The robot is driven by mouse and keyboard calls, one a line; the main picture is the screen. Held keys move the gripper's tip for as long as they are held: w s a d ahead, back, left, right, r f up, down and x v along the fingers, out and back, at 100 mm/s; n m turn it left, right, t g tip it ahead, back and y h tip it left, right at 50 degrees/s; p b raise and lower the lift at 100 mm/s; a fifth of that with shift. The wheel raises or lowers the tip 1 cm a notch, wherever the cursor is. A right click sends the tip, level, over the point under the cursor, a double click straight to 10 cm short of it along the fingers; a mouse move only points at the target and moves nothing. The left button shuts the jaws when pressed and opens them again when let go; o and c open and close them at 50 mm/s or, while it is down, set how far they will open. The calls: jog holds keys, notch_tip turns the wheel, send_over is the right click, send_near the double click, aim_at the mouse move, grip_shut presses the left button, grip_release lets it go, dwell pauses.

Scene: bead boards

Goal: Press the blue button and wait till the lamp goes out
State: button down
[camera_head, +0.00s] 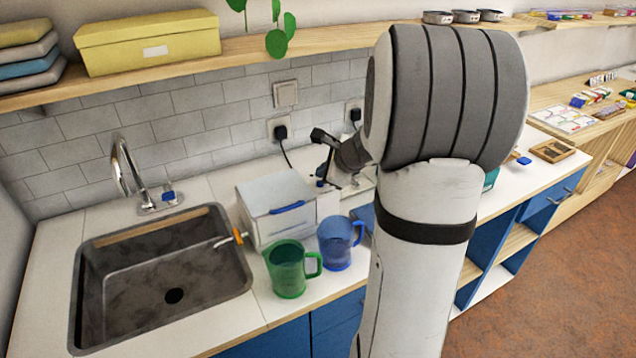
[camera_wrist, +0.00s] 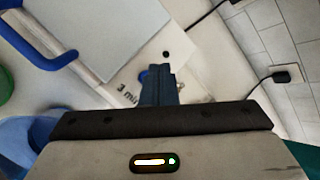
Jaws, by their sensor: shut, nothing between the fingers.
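My gripper (camera_wrist: 159,72) is shut and empty, its fingertips down at a white panel marked "3 min" (camera_wrist: 128,93) in the wrist view. A blue edge, apparently the blue button (camera_wrist: 145,76), shows right beside the fingertips and is mostly hidden by them. I cannot tell whether it is pressed in. A small dark round spot (camera_wrist: 166,54) lies on the panel just beyond the fingertips; it shows no light, and I cannot tell whether it is the lamp. In the head view, my wrist hides most of this white device (camera_head: 345,190).
A white box with a blue handle (camera_head: 278,207) stands left of the device. A green jug (camera_head: 288,270) and a blue jug (camera_head: 337,245) stand in front. A sink (camera_head: 165,285) is further left. Plugs with black cords (camera_head: 281,132) are on the wall behind.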

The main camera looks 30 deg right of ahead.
aim_at(323, 188)
jog(key=shift+f, duration=0.1)
dwell(0.7)
jog(key=shift+f+b, duration=0.35)
jog(key=shift+b, duration=0.2)
jog(key=shift+f+b, duration=0.4)
dwell(0.5)
jog(key=shift+r, duration=0.15)
jog(key=shift+r+p, duration=0.65)
jog(key=shift+r, duration=0.05)
notch_tip(323, 188, up, 5)
jog(key=p, duration=0.4)
dwell(0.8)
